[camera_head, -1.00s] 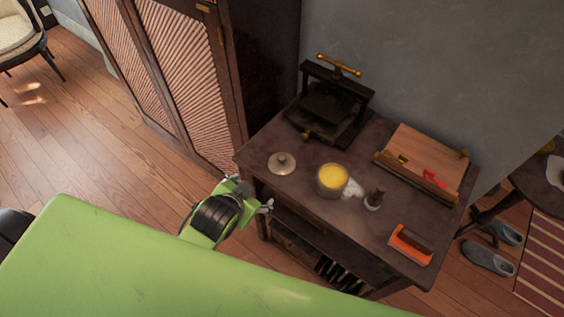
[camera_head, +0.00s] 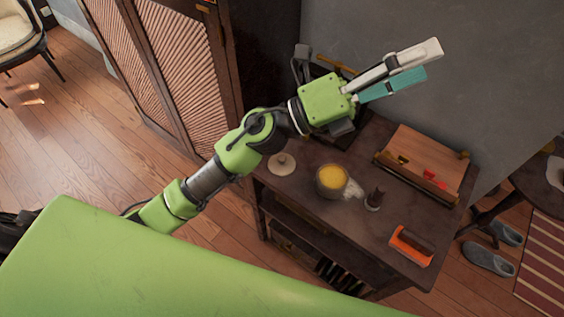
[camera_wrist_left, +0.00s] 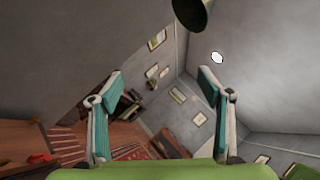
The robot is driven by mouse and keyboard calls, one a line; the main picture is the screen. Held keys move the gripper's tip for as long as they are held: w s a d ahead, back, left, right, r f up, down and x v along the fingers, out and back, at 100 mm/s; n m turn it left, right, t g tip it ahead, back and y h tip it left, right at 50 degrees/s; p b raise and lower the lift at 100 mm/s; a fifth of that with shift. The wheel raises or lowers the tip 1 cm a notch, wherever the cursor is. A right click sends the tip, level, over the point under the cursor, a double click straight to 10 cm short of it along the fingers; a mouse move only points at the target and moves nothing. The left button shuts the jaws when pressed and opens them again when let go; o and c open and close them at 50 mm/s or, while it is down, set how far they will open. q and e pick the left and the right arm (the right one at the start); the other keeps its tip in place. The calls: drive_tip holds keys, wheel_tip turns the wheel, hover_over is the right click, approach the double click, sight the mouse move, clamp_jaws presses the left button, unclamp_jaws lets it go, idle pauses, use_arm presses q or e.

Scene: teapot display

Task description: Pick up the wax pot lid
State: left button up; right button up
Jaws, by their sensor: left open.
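The wax pot lid (camera_head: 282,164) is a pale round disc with a small knob. It lies on the left part of the dark table, left of the wax pot (camera_head: 331,182), which holds yellow wax. My left gripper (camera_head: 408,68) is raised above the back of the table, up and to the right of the lid, and points toward the grey wall. In the left wrist view its two teal-padded fingers (camera_wrist_left: 161,112) stand wide apart with nothing between them. The lid does not show in that view. My right gripper is not in view.
A dark press (camera_head: 345,84) at the back of the table is partly hidden behind my left gripper. A wooden board (camera_head: 425,160), a dark stamp-like piece (camera_head: 374,199) and an orange item (camera_head: 411,246) are on the right. A slatted cabinet (camera_head: 180,75) stands left.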

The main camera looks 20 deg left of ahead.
use_arm(q)
drive_tip(key=s+d+f+m+g, duration=0.3)
drive_tip(key=d+m+g, duration=0.1)
drive_tip(key=m+g, duration=0.3)
drive_tip(key=m+g+y, duration=0.3)
drive_tip(key=m+y, duration=0.6)
drive_tip(key=y, duration=1.2)
hover_over(282, 158)
wheel_tip(282, 158, down, 20)
drive_tip(key=f, duration=0.5)
drive_tip(key=f+p, duration=0.1)
drive_tip(key=f, duration=0.1)
drive_tip(key=shift+w+a+f, duration=0.15)
drive_tip(key=shift+a+f, duration=0.15)
drive_tip(key=f, duration=0.1)
drive_tip(key=f+p, duration=0.1)
drive_tip(key=f, duration=0.3)
drive_tip(key=shift+d+f+p, duration=0.2)
drive_tip(key=shift+d+p, duration=0.1)
drive_tip(key=shift+f, duration=0.4)
